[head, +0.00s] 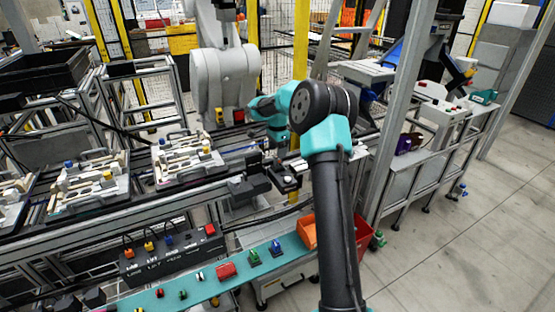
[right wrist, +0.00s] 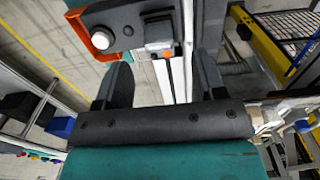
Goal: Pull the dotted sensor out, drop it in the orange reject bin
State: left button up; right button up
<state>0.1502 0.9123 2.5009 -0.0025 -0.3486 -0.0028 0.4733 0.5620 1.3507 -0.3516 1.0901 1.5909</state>
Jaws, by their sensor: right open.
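My right gripper (head: 257,158) shows small in the head view, below my teal wrist and above the near rail of the pallet line. In the right wrist view my right gripper (right wrist: 160,85) is open, its two dark fingers apart with nothing held between them. Beyond the fingertips is a small grey block with an orange dot (right wrist: 159,50), near an orange-edged dark fixture with a white round button (right wrist: 100,39). I cannot tell surely whether that block is the dotted sensor. An orange bin (head: 308,232) stands right of the teal strip. My left gripper is not in view.
Pallets with pale parts (head: 186,158) sit on the line at left. A black box with coloured handles (head: 170,255) stands in front. Several small coloured items lie on the teal strip (head: 211,285). Dark fixtures (head: 285,178) stand by the rail.

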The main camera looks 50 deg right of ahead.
aim_at(277, 164)
jog(key=shift+f, duration=2.4)
jog(key=shift+c, duration=0.5)
grip_shut()
